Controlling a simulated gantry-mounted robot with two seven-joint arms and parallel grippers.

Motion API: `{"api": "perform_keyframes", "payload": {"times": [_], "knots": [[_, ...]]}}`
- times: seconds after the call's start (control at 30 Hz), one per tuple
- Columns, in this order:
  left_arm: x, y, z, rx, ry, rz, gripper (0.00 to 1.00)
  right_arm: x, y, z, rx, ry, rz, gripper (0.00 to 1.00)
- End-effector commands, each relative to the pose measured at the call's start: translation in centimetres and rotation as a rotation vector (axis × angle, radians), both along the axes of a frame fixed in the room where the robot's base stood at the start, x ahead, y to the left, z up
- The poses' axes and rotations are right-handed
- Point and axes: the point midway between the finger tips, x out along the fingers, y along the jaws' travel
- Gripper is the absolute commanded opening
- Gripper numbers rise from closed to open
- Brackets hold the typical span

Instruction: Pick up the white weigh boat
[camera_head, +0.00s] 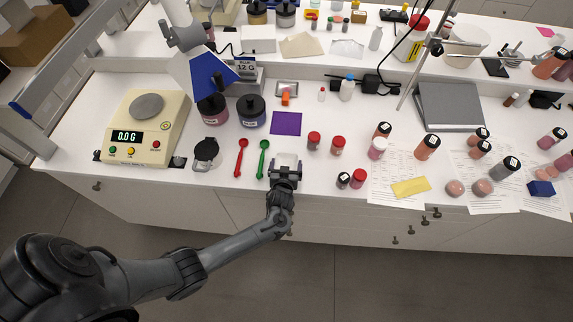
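A small white piece, apparently the white weigh boat (286,158), shows at the tip of my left gripper (285,170), near the front edge of the white bench. The gripper reaches over the bench from the front and hides part of the piece. I cannot tell whether the fingers touch it or are closed on it. My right gripper is not in view.
Green (263,158) and red (240,158) scoops lie left of the gripper, and a purple square (286,123) lies behind it. Red-capped jars (314,140) stand to the right. A balance (146,128) reading 0.0 G stands at the left.

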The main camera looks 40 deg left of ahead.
Motion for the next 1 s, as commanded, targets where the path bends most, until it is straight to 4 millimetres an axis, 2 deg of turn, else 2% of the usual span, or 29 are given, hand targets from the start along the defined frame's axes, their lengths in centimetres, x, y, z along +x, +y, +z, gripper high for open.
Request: {"api": "perform_keyframes", "payload": {"times": [0.03, 0.17, 0.47, 0.67, 0.77, 0.9, 1.0], "knots": [[0.0, 0.0, 0.0, 0.000, 0.000, 0.000, 0.83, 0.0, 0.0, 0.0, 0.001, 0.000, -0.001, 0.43], [0.0, 0.0, 0.0, 0.000, 0.000, 0.000, 0.65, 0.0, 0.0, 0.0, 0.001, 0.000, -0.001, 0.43], [0.0, 0.0, 0.1, 0.000, 0.000, 0.000, 0.64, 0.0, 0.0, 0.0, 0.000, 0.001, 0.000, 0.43], [0.0, 0.0, 0.8, -0.001, -0.002, 0.001, 0.64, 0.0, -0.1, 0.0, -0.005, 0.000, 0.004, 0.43], [0.0, 0.0, 1.8, -0.001, -0.002, 0.001, 0.64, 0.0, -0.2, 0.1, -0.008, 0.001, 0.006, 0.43], [0.0, 0.0, 4.2, -0.001, -0.006, 0.001, 0.64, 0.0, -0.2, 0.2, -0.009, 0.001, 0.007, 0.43], [-1.1, -2.2, 5.3, -0.005, -0.001, -0.002, 0.64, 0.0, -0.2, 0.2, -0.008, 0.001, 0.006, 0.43]]}}
